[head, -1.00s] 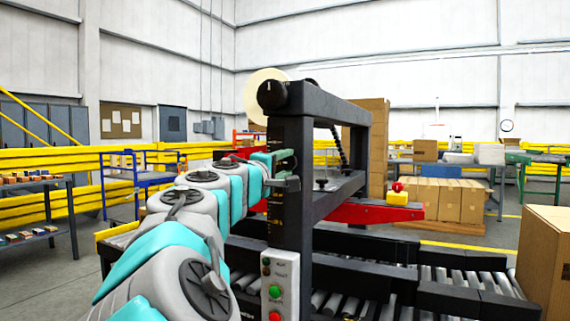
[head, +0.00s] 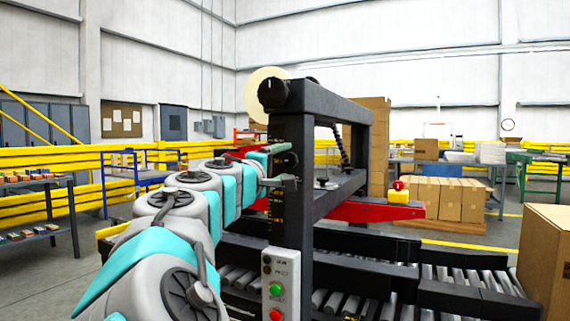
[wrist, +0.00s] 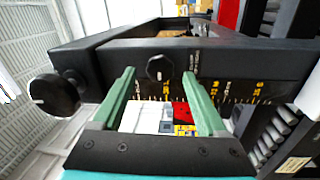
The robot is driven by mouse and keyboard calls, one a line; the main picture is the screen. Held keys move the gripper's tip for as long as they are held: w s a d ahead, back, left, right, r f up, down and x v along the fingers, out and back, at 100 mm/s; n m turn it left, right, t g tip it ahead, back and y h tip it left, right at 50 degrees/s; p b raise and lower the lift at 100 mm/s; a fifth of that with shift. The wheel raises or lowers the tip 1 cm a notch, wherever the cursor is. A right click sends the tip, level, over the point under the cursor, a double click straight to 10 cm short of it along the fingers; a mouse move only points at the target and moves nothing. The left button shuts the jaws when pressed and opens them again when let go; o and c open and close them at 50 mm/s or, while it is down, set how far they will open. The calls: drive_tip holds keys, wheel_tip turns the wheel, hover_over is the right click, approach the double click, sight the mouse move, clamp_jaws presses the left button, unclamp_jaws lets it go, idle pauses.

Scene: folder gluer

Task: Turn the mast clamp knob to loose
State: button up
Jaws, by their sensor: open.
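The dark mast (head: 291,215) of the machine stands upright in front of my arm. In the wrist view, a small round black knob (wrist: 160,68) with a pale mark sits on the mast face (wrist: 222,62), beside small lettering and a yellow-marked scale. My gripper (wrist: 158,78) is open, its two green fingers on either side of this knob with gaps visible. Whether the fingertips reach its depth is unclear. In the head view my gripper (head: 284,165) is at the mast's left side, and the small knob cannot be made out there.
A larger black knob (head: 272,93) is at the mast top, also at left in the wrist view (wrist: 58,93), near a tape roll (head: 262,88). A button panel (head: 281,285) is low on the mast. Roller conveyors (head: 440,280) and a carton (head: 547,260) lie right.

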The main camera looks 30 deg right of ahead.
drive_tip(key=v, duration=0.6)
drive_tip(key=shift+b, duration=0.3)
